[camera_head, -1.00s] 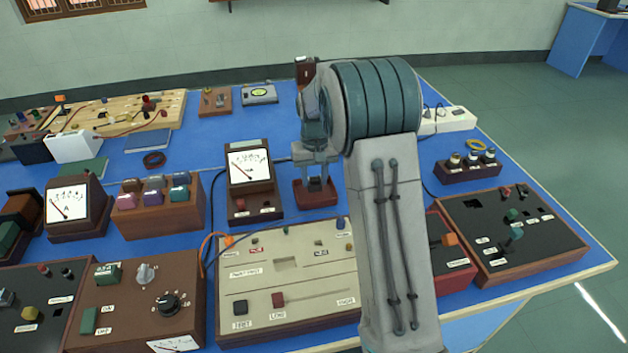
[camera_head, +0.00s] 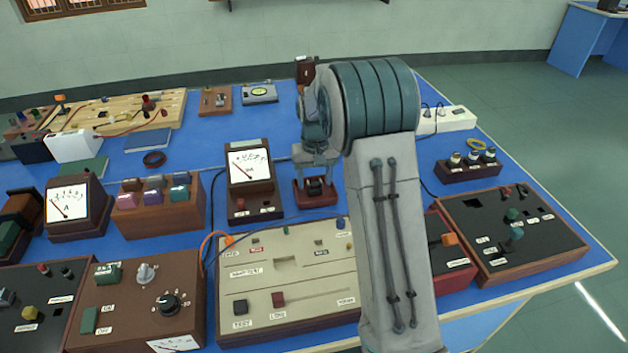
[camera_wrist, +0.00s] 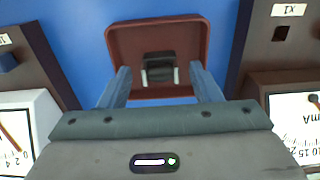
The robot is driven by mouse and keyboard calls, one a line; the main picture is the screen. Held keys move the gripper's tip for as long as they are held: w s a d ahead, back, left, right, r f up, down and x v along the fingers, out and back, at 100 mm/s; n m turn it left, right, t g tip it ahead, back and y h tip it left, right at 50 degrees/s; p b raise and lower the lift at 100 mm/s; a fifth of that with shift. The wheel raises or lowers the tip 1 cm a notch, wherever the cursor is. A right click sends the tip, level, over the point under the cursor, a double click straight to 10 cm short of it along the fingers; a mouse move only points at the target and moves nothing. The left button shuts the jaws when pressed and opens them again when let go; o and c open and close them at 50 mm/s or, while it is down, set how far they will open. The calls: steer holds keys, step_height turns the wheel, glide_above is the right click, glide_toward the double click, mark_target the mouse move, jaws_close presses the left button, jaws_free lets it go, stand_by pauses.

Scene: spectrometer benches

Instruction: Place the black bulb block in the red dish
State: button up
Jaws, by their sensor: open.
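The red dish (camera_head: 328,203) stands on the blue bench beyond the cream panel, and its rim shows in the wrist view (camera_wrist: 200,45). The black bulb block (camera_head: 315,187) is inside the dish. In the wrist view the block (camera_wrist: 158,70) lies near the dish side closest to my gripper, with pale bits at both its lower corners. My gripper (camera_head: 316,167) is open above the dish. In the wrist view its two fingers (camera_wrist: 160,76) stand apart on either side of the block, with gaps between. The block's underside is hidden.
A brown meter box (camera_head: 250,188) stands just left of the dish. A cream panel (camera_head: 285,270) lies in front. A bulb rack (camera_head: 468,168) and a white power strip (camera_head: 447,120) are to the right. Bare blue bench shows behind the meter box.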

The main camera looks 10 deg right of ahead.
mark_target(315, 183)
step_height(315, 183, up, 11)
steer(key=s+t, duration=0.2)
steer(key=s, duration=2.8)
steer(key=shift+s+a+t, duration=0.2)
steer(key=shift+s+t, duration=0.05)
steer(key=shift+t, duration=0.05)
steer(key=shift+r, duration=0.1)
